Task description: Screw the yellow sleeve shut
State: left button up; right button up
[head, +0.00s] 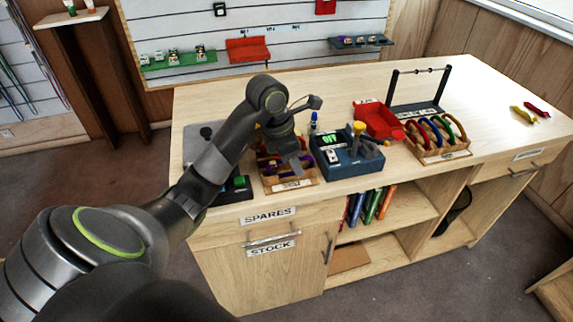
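My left gripper (299,165) points down over a wooden rack (292,187) that holds purple and orange-yellow rings, probably carabiners. The gripper hides part of the rack. I cannot tell whether its fingers touch a ring or are open or shut. No yellow sleeve can be made out for sure at this size. A second wooden rack (444,155) to the right holds blue, yellowish, green and red upright rings. A yellow-topped post (358,128) stands on a dark blue device (348,168) with a green display. My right gripper is not in view.
A red bin (379,121) and a dark bar frame (447,82) stand behind the racks. A box with a green button (240,182) is left of the near rack. Yellow (522,114) and red (538,110) items lie at the right. The back of the bench (230,100) is clear.

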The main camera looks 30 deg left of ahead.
pick_arm(q)
jog(key=shift+r+p, duration=0.35)
jog(key=shift+r, duration=0.15)
jog(key=shift+w, duration=0.1)
jog(key=shift+w+a+f+b, duration=0.15)
jog(key=shift+a+b, duration=0.1)
jog(key=shift+b, duration=0.15)
jog(key=shift+w+a, duration=0.1)
jog(key=shift+a, duration=0.05)
jog(key=shift+w+a, duration=0.15)
